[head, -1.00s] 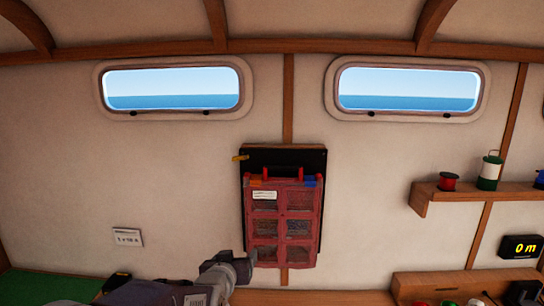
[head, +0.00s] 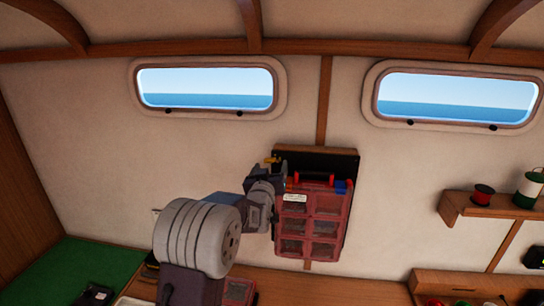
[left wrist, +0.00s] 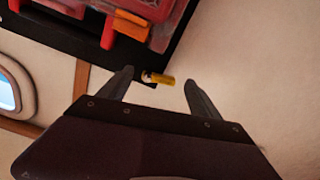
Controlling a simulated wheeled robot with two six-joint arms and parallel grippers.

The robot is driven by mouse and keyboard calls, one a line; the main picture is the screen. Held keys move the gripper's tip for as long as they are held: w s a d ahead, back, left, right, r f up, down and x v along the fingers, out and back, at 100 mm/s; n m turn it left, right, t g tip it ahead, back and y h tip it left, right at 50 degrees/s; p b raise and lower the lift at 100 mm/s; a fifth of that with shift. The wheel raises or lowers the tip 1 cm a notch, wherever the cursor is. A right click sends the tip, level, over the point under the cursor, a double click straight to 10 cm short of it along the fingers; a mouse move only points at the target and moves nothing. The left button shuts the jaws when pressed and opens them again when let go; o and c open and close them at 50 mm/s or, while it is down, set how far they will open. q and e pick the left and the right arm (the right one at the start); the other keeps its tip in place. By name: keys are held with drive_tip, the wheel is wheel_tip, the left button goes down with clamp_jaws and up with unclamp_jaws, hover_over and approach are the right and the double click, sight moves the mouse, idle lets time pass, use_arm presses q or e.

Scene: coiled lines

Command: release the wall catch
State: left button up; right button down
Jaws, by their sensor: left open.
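The wall catch (head: 271,160) is a small brass-yellow tab at the upper left corner of a black wall board (head: 320,163). In the left wrist view the catch (left wrist: 162,79) shows between the two fingertips, with a gap on both sides. My left gripper (head: 273,174) is open at the upper left of the board, just below the catch in the head view. A red compartment case (head: 312,222) with a red handle hangs on the board, its upper left corner partly hidden by my gripper. My right gripper is not in view.
An orange latch (left wrist: 127,25) on the case lies close to my left fingers. A blue latch (head: 341,187) is at the case's right. A wooden shelf (head: 490,208) with spools stands out at the right. The wall left of the board is clear.

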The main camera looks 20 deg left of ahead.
sight(272, 160)
use_arm(q)
drive_tip(key=shift+r+p+x, duration=0.2)
drive_tip(key=shift+p+x, duration=0.3)
drive_tip(key=shift+x, duration=0.4)
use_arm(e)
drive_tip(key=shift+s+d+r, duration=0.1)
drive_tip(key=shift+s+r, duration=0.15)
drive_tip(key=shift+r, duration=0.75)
use_arm(q)
drive_tip(key=shift+w+f, duration=0.1)
drive_tip(key=shift+c, duration=0.8)
drive_tip(key=shift+w, duration=0.1)
drive_tip(key=c, duration=1.2)
drive_tip(key=m+b, duration=0.2)
drive_tip(key=b, duration=0.1)
drive_tip(key=shift+b, duration=0.35)
drive_tip(key=shift+m, duration=0.3)
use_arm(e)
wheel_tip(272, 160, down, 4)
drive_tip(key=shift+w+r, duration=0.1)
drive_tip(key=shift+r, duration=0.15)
